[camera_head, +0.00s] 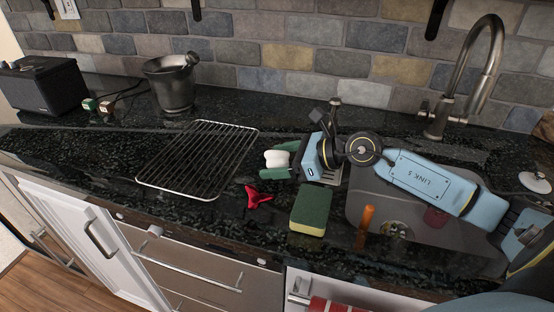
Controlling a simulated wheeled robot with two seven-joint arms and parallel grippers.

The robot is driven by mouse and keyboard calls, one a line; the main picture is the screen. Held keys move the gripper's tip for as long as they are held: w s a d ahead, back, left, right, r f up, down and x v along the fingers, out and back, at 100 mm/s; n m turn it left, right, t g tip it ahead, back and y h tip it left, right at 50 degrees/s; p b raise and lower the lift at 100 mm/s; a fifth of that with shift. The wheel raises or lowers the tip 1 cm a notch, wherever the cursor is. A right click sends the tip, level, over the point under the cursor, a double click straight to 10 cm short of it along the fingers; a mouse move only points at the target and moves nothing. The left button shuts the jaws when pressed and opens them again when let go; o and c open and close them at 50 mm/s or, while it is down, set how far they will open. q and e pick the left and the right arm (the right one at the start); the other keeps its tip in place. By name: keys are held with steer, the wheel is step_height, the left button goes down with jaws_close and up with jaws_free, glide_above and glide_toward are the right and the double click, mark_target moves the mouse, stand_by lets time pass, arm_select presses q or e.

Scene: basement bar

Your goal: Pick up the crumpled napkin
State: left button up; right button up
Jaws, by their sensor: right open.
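A small red crumpled piece (258,197), which looks like the napkin, lies on the dark stone counter (225,215) in front of my right gripper. My right gripper (269,160) reaches in from the right over the counter, its green fingers open and pointing left. A white rounded object (277,158) shows between the fingers. I cannot tell whether they touch it or what it is. The red piece is apart from the fingers, nearer the counter's front. My left gripper is not in view.
A wire rack (200,157) lies left of the red piece. A green and yellow sponge (310,210) is to its right, by the sink (470,250) and an orange item (365,222). A tap (440,118), metal mortar (172,90) and black box (42,88) stand behind.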

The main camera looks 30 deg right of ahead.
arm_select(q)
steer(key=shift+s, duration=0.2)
arm_select(e)
steer(key=shift+c, duration=0.8)
steer(key=c, duration=0.9)
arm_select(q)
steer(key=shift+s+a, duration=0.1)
